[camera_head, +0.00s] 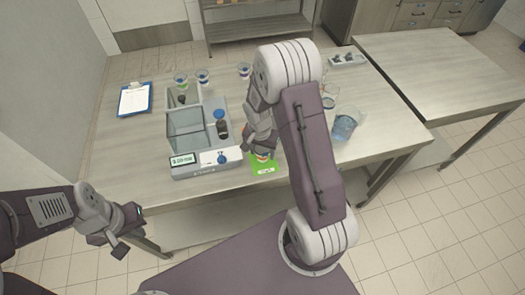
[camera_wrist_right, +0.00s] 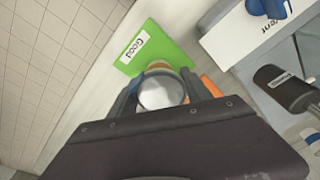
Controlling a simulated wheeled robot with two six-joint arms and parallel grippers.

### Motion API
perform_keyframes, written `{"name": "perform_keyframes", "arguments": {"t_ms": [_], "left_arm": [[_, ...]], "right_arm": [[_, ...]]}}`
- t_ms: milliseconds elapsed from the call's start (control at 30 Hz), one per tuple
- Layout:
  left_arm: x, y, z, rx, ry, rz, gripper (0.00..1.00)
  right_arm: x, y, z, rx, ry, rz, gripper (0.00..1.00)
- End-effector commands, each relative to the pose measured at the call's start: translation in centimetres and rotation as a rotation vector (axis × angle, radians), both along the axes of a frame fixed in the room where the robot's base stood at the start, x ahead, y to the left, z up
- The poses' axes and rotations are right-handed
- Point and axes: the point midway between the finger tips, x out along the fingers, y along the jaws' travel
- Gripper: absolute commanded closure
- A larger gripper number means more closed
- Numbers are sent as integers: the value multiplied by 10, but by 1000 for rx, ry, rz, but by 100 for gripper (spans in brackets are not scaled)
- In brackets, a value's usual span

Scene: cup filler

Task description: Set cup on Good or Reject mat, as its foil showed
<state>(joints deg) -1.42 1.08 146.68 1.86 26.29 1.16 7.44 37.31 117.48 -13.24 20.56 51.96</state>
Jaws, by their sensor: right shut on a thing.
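The cup (camera_wrist_right: 161,92) with a pale silvery top is between the fingers of my right gripper (camera_wrist_right: 158,98), which is shut on it. In the head view the cup (camera_head: 263,156) shows just below the right gripper (camera_head: 259,146), over or on the green mat (camera_head: 263,170). I cannot tell if its base touches. The wrist view shows the green mat (camera_wrist_right: 152,45) labelled "Good". An orange sliver (camera_wrist_right: 210,86) shows beside the right finger; the Reject mat is not clearly visible. My left gripper (camera_head: 129,229) is empty, apparently open, off the table's front left.
The grey filling machine (camera_head: 205,172) stands left of the mat, with a black-and-blue part (camera_head: 221,125). Several cups stand at the back. A clipboard (camera_head: 134,99) lies at left. A clear blue-tinted container (camera_head: 344,124) is at right. The second table (camera_head: 440,75) looks bare.

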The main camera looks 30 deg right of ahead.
Motion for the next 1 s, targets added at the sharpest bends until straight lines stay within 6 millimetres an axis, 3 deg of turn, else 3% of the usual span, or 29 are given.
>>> {"name": "perform_keyframes", "arguments": {"t_ms": [367, 400, 467, 767, 867, 1000], "left_arm": [[0, 0, -5, 0, 0, 0, 100], [0, 0, -4, 0, 0, 0, 100], [0, 0, -3, 0, 0, 0, 100], [0, 0, -2, 0, 0, 0, 100], [0, 0, 2, 0, 0, 0, 100], [0, 0, 3, 0, 0, 0, 100]], "right_arm": [[0, 0, -7, 0, -1, -1, 86], [0, 0, -6, 0, -1, -1, 37], [0, 0, -6, 1, -1, -1, 21], [0, 0, -4, 0, -1, -1, 21], [0, 0, 3, 0, -3, -1, 21], [-1, 3, 29, -1, -6, 0, 21]]}}
